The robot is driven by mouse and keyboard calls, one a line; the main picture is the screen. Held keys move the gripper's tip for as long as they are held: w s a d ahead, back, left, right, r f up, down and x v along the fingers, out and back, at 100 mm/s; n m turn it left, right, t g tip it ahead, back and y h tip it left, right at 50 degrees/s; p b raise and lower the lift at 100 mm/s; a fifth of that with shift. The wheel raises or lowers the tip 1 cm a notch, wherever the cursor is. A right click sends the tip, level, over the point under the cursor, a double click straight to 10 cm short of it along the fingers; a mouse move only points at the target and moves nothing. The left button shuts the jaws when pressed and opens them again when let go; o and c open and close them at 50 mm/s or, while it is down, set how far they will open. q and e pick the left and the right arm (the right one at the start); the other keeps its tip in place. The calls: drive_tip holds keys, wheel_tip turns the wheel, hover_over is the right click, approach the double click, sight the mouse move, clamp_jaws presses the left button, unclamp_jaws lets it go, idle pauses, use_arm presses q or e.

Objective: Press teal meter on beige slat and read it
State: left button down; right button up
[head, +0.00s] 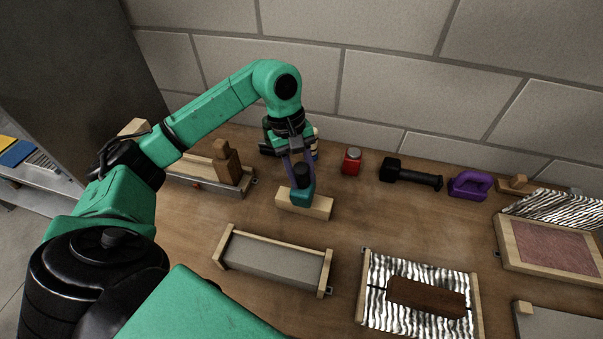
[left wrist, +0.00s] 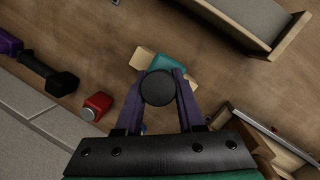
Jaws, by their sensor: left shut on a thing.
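The teal meter (head: 302,195) with a dark round top stands on the beige slat (head: 318,207), near the middle of the wooden table in the head view. My left gripper (head: 299,168) points down over the meter and is shut on its dark upper part. In the left wrist view the gripper (left wrist: 162,103) has a finger on each side of the dark round top, with the teal body (left wrist: 165,64) and slat (left wrist: 145,58) beneath. The meter seems to touch the slat. No reading shows. My right gripper is not in view.
A red jar (head: 351,162), a black dumbbell-like tool (head: 410,175) and a purple block (head: 469,185) stand to the right along the wall. A wooden block tray (head: 215,178) is at left. A grey tray (head: 273,262) and a corrugated panel (head: 375,290) lie nearer me.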

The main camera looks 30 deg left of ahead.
sight(304, 166)
use_arm(q)
drive_tip(key=shift+f, duration=0.15)
idle(0.4)
idle(0.4)
drive_tip(key=shift+f+b, duration=0.35)
drive_tip(key=shift+b, duration=0.15)
drive_tip(key=shift+s, duration=0.1)
idle(1.0)
drive_tip(key=shift+r+p, duration=2.2)
drive_tip(key=shift+r, duration=1.4)
